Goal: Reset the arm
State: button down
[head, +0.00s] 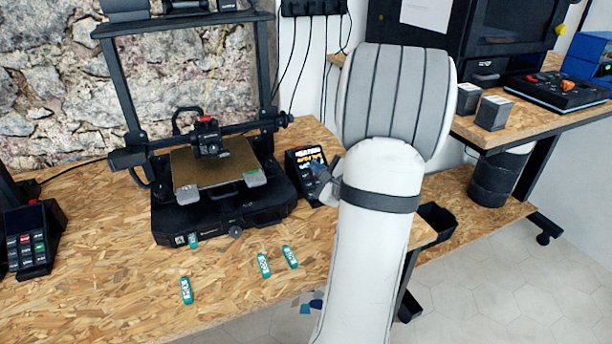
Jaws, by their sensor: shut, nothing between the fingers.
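My arm rises in the right half of the head view, a white link with a grey ribbed joint at its top. My gripper (327,184) shows only as a small grey part at the left edge of the arm. It is shut and empty, in front of the small printer screen (303,163). The rest of the gripper is hidden behind the white link.
An open-frame 3D printer (225,215) stands on the chipboard bench (110,290). Several teal labelled pieces (186,291) lie in front of it. A control box (30,240) is at far left. A second bench (560,122) at right holds grey boxes (493,112).

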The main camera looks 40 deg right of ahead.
dwell(0.4)
jog(key=s+a+r+n+g+y+p, duration=0.1)
jog(key=a+r+n+g+y+p, duration=0.15)
jog(key=a+n, duration=0.45)
jog(key=s+a+r+n+g+y+p, duration=0.1)
jog(key=a+r+n+g+y+p, duration=0.2)
jog(key=a, duration=0.8)
jog(key=s+a+r+n+g+y+p, duration=0.1)
jog(key=s+a+r+n+g+y, duration=0.25)
jog(key=a, duration=0.65)
jog(key=s+a+n+g+h+p, duration=0.1)
jog(key=s+a+n+g+p, duration=0.2)
jog(key=s+a+n+g, duration=0.25)
jog(key=s+d+r+n+h+p, duration=0.3)
jog(key=s+r+n+h, duration=0.1)
jog(key=s+n+h, duration=0.2)
jog(key=shift+s+r+n+h, duration=0.15)
jog(key=shift+s+n+h, duration=0.15)
jog(key=shift+n, duration=0.5)
jog(key=shift+d+t, duration=0.1)
jog(key=shift+t, duration=0.15)
